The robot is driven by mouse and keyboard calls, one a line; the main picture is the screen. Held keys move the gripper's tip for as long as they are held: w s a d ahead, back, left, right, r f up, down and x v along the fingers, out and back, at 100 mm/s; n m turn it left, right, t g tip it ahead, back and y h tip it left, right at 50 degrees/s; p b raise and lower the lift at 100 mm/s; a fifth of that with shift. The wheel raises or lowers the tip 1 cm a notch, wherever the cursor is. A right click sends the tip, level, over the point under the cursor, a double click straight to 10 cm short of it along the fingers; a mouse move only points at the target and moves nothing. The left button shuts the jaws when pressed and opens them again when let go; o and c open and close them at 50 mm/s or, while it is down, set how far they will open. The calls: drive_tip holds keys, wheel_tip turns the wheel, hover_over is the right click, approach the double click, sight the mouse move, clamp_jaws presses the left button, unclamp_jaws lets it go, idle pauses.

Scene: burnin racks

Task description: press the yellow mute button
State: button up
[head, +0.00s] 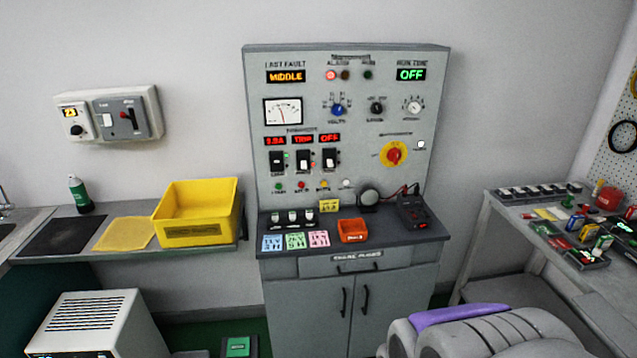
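A grey control panel (348,120) stands against the wall on a grey cabinet. A row of small round buttons runs low on its face. The yellow button (324,185) sits in this row, between a red button (301,185) and a white one (347,184). Its label is too small to read, and nothing covers it. I cannot make out my gripper in the head view.
The panel's ledge holds colored cards, an orange bin (352,230) and a black meter (413,212). A yellow crate (198,235) stands on the left counter. A cluttered bench (470,235) is at right. A grey rounded shape with a purple strip fills the bottom right.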

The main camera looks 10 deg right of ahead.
clamp_jaws()
idle(1.5)
